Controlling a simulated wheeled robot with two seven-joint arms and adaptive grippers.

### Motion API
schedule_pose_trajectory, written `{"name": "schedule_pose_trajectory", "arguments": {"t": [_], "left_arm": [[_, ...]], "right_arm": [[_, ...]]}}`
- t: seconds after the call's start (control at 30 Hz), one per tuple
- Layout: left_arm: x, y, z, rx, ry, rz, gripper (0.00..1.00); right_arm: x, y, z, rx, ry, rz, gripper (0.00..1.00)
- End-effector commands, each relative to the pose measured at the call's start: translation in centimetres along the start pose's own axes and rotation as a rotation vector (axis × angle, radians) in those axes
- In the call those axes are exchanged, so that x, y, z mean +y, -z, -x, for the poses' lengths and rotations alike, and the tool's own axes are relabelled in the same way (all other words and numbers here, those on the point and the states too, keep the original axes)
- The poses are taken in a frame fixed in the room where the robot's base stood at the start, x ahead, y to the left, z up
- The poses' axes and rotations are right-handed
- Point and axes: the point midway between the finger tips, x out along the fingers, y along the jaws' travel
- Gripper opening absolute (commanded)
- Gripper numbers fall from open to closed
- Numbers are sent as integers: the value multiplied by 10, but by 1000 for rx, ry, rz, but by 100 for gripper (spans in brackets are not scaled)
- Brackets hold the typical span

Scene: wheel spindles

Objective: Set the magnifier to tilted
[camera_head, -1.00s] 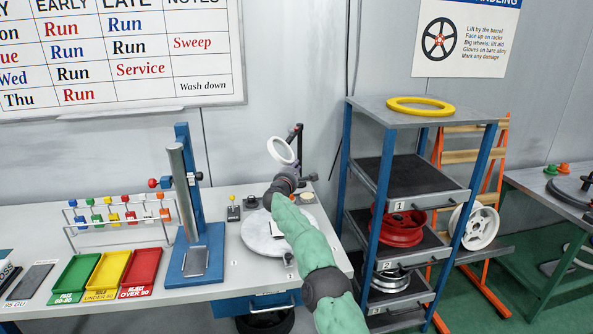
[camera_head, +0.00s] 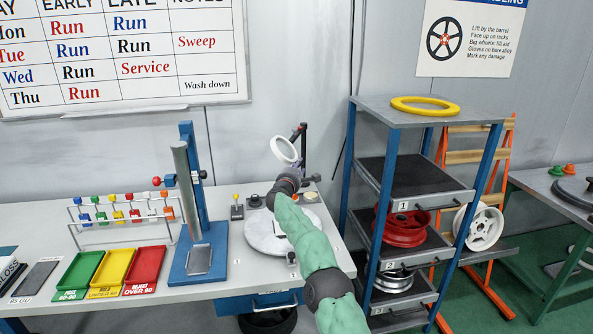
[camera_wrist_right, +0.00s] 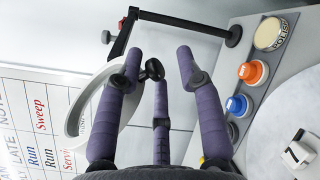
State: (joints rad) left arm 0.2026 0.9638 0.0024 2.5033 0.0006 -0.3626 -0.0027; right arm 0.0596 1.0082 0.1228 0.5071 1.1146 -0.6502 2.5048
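The magnifier (camera_head: 284,150) is a white ring lens on a black jointed arm at the back of the bench. In the right wrist view, its ring (camera_wrist_right: 76,118) is at the left, partly behind a finger, and its black arm crosses the top. A small black knob (camera_wrist_right: 153,69) on it shows between my fingertips. My right gripper (camera_wrist_right: 158,63) has purple fingers spread apart around the knob, with no clear contact. In the head view, my right arm (camera_head: 305,232) reaches to just below the ring and mostly hides the gripper. My left gripper is not in view.
A round grey plate (camera_head: 262,236) lies under my right arm. Small controls (camera_head: 237,210) stand left of it, then a blue press stand (camera_head: 200,262) and coloured trays (camera_head: 103,272). A blue shelf rack (camera_head: 398,122) with wheels stands close to the right of my arm.

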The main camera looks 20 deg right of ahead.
Motion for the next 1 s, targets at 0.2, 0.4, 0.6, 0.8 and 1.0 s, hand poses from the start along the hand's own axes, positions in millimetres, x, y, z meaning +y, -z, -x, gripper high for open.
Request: {"name": "schedule_pose_trajectory", "arguments": {"t": [0.2,0.4,0.6,0.8,1.0], "left_arm": [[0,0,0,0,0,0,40],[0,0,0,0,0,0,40],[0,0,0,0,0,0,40],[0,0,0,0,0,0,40],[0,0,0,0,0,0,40]], "right_arm": [[1,-1,5,-1,0,1,37],[2,-2,18,-1,0,0,37],[1,-2,36,0,-1,0,37],[1,-1,57,1,-2,0,37],[2,0,82,1,-2,1,37]]}}
